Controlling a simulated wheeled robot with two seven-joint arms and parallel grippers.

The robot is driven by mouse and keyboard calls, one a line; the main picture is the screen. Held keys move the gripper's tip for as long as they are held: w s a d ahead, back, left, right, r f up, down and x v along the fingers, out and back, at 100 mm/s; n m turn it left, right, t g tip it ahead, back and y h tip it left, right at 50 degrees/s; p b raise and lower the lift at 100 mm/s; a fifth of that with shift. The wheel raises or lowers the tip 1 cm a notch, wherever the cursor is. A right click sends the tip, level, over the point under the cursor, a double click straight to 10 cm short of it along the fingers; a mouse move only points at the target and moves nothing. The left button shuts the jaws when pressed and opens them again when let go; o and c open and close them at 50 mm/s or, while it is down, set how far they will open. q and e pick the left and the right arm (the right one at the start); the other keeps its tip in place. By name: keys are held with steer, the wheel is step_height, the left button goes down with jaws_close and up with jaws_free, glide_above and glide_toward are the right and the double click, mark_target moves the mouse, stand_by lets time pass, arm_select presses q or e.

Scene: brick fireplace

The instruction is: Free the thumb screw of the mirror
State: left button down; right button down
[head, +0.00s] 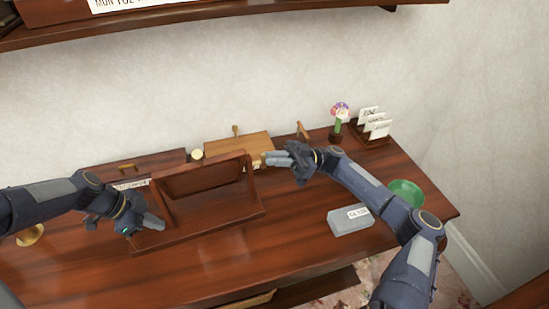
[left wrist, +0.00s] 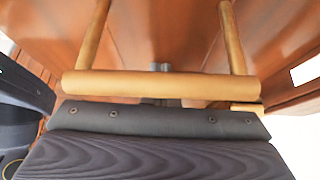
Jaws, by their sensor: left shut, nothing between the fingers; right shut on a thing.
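The mirror (head: 205,178) is a reddish-brown framed panel tilted in a wooden stand (head: 205,226) on the desk. My right gripper (head: 266,159) is at the top of the stand's right post, shut on a small pale brass piece there that looks like the thumb screw (head: 256,160). Its fingers hide part of that piece. My left gripper (head: 159,224) is shut and empty beside the lower left post, over the stand's left end; I cannot tell whether it touches.
Behind the mirror is a light wooden box (head: 238,146). A grey box (head: 350,220) and a green bowl (head: 406,192) lie at right. A flower vase (head: 337,128) and a card holder (head: 374,128) stand at the back. The desk front (head: 290,245) is clear.

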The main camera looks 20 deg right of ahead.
steer(key=shift+w+f, duration=0.15)
steer(key=shift+f, duration=0.15)
arm_select(q)
steer(key=shift+w+f, duration=0.1)
steer(key=shift+w, duration=0.05)
arm_select(e)
steer(key=c, duration=1.5)
jaws_free()
steer(key=shift+w, duration=0.1)
steer(key=shift+r, duration=0.15)
steer(key=d, duration=0.5)
steer(key=w+d+f, duration=0.1)
steer(key=d, duration=0.5)
steer(key=d+f, duration=0.1)
steer(key=d, duration=0.4)
steer(key=shift+w+d, duration=0.2)
steer(key=shift+d, duration=0.1)
steer(key=shift+r, duration=0.1)
